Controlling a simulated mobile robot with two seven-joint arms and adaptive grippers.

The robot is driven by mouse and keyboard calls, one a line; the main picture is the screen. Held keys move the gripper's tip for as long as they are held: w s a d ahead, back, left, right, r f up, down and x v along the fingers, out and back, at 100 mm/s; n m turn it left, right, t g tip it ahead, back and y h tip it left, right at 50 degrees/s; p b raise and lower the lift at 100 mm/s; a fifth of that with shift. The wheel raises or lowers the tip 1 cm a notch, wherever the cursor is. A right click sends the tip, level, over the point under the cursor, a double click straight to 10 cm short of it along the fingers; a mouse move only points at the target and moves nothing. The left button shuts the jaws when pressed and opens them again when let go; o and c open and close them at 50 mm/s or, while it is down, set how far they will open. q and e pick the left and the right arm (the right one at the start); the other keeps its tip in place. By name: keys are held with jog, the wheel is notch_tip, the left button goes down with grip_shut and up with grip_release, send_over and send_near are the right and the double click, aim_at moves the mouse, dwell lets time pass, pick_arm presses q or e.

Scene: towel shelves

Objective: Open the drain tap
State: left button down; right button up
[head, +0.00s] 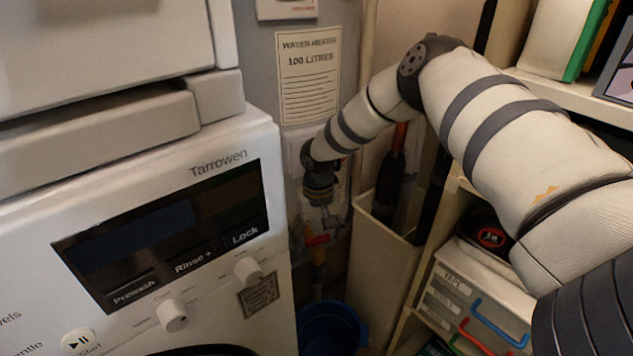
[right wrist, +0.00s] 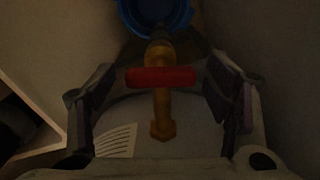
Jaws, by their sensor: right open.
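The drain tap has a red lever handle (right wrist: 160,77) on a brass body (right wrist: 162,118), seen in the right wrist view. The handle lies crosswise to the brass body. In the head view the red handle (head: 317,240) is small, in the gap beside the washing machine. My right gripper (head: 322,218) is just above the tap and points down. In the right wrist view its two fingers (right wrist: 160,70) are wide apart, one on either side of the handle, with clear space between. Whether it touches anything is not visible. My left gripper is not in view.
A blue bucket (head: 331,330) stands below the tap. The white washing machine (head: 190,170) bounds the gap on the left. A tall beige bin (head: 385,255) with long-handled tools and a shelf unit (head: 590,100) stand on the right. The gap is narrow.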

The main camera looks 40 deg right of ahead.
jog(key=shift+f, duration=0.1)
jog(key=c, duration=1.1)
jog(key=shift+c, duration=0.2)
jog(key=shift+n, duration=0.3)
jog(key=n, duration=0.2)
jog(key=shift+n+p, duration=0.3)
jog(key=shift+n, duration=2.2)
